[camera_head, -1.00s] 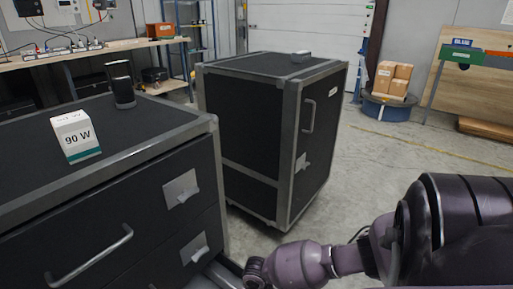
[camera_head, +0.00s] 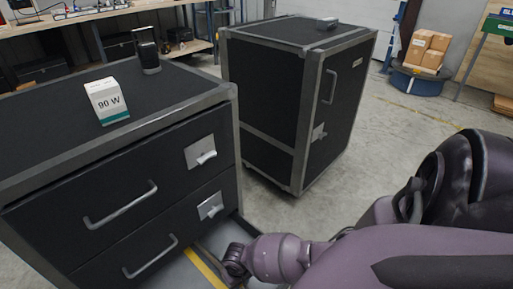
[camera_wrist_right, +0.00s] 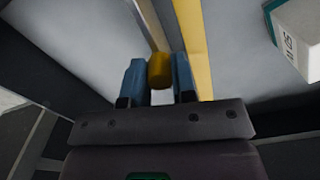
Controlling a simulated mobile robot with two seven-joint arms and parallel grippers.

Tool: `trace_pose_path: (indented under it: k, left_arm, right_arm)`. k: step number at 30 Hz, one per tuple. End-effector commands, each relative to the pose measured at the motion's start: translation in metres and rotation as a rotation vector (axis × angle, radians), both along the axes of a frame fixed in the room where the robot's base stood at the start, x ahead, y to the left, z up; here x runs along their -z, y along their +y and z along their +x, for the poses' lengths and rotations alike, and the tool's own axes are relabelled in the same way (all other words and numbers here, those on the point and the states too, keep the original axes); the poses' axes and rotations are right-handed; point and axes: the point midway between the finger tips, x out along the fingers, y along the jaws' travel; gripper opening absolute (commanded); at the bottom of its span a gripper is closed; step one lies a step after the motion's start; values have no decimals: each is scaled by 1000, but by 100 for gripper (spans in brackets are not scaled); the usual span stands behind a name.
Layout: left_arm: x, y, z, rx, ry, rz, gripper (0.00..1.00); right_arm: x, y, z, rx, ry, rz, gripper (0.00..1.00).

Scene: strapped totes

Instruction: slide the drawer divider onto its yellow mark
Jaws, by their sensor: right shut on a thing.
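In the right wrist view, my right gripper (camera_wrist_right: 158,82) is shut on the yellow-brown knob of the drawer divider (camera_wrist_right: 150,22), between its two blue fingers. The divider is a thin upright strip running away up the picture. The yellow mark (camera_wrist_right: 194,45) is a stripe on the grey drawer floor, just right of the divider, with a narrow gap between them. In the head view, the yellow mark (camera_head: 208,268) shows in the open low drawer (camera_head: 180,268). My right wrist is beside it at the lower middle; its fingertips are hidden there. My left gripper is out of view.
A white and teal box (camera_wrist_right: 300,38) stands in the drawer to the right in the wrist view. The black cabinet (camera_head: 120,160) carries a "90 W" box (camera_head: 107,102) on top. A second black cabinet (camera_head: 290,100) stands behind. Open floor (camera_head: 400,150) lies to the right.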

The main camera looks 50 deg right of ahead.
Motion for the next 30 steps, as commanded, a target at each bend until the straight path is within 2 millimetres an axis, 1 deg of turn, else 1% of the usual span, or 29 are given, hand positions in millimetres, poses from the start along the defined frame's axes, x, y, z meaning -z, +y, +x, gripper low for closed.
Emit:
trace_pose_path:
  k: [1,3,7,12,21,22,26,30]
  left_arm:
    - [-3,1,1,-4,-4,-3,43]
    - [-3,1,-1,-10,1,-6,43]
    - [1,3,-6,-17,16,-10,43]
    - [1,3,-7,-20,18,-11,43]
    - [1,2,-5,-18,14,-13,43]
    - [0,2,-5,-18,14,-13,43]
    - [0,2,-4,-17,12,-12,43]
    - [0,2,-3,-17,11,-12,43]
  right_arm:
    - [-4,12,4,1,-6,5,0]
    - [-3,22,4,2,-3,4,0]
    - [-2,35,5,1,-1,2,0]
    - [0,41,5,1,1,0,0]
    - [0,41,4,1,2,1,0]
    - [0,41,4,1,2,1,29]
    - [0,41,4,1,1,0,49]
    - [0,40,4,1,1,0,51]
